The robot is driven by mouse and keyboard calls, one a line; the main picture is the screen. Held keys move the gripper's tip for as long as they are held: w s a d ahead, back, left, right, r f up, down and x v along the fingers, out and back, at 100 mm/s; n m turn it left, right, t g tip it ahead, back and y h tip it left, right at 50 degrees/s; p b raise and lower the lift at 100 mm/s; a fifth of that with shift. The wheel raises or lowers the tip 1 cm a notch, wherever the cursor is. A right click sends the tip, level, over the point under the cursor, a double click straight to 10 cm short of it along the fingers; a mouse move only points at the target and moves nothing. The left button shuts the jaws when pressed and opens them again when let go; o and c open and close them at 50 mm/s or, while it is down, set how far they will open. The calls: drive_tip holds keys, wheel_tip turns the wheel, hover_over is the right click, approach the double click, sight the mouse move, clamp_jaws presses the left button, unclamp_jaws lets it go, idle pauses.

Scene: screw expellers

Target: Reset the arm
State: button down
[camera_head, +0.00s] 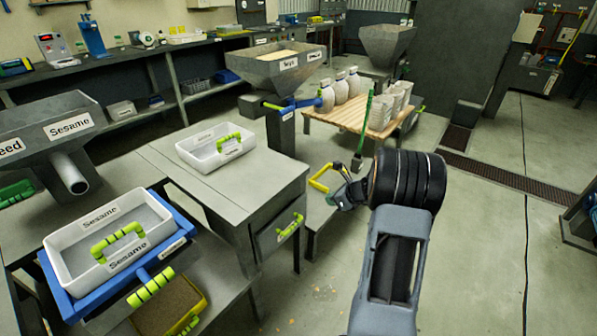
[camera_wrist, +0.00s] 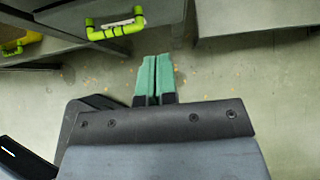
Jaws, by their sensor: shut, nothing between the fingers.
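My gripper (camera_wrist: 154,78) shows in the wrist view with its two green fingers side by side, shut and empty. It points at the open floor, below a dark drawer front with a yellow-green handle (camera_wrist: 115,24). In the head view my arm reaches up from the bottom right. My gripper (camera_head: 333,198) is small there and partly hidden behind my dark wrist. It is to the right of the grey metal cabinet (camera_head: 222,178), apart from its drawer handle (camera_head: 289,228). A yellow handle (camera_head: 319,178) shows close by it.
A white tray (camera_head: 190,152) stands on the cabinet. A Sesame tray (camera_head: 75,262) sits in a blue frame at lower left. A hopper (camera_head: 262,72) and a wooden pallet table (camera_head: 345,115) with white containers stand behind. Floor (camera_head: 480,240) at right is clear.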

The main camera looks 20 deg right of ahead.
drive_tip(key=s+a+r+n+g+p, duration=0.2)
drive_tip(key=s+a+r+n+p, duration=0.35)
drive_tip(key=r, duration=0.55)
drive_tip(key=s+a+r+n+g+p, duration=0.2)
drive_tip(key=a+r+n+p, duration=0.55)
drive_tip(key=a+r, duration=0.2)
drive_tip(key=s+a+r+n+h+p, duration=0.2)
drive_tip(key=s+a+r+n+p, duration=0.1)
drive_tip(key=s+r+n+p, duration=0.2)
drive_tip(key=s+a+r+n+h+p, duration=0.2)
drive_tip(key=s+r+n+p, duration=0.4)
drive_tip(key=s+r+n, duration=0.3)
drive_tip(key=r+n, duration=0.1)
drive_tip(key=n, duration=0.1)
drive_tip(key=shift+s+a+r+n+g, duration=0.3)
drive_tip(key=shift+s+a+r+n, duration=0.1)
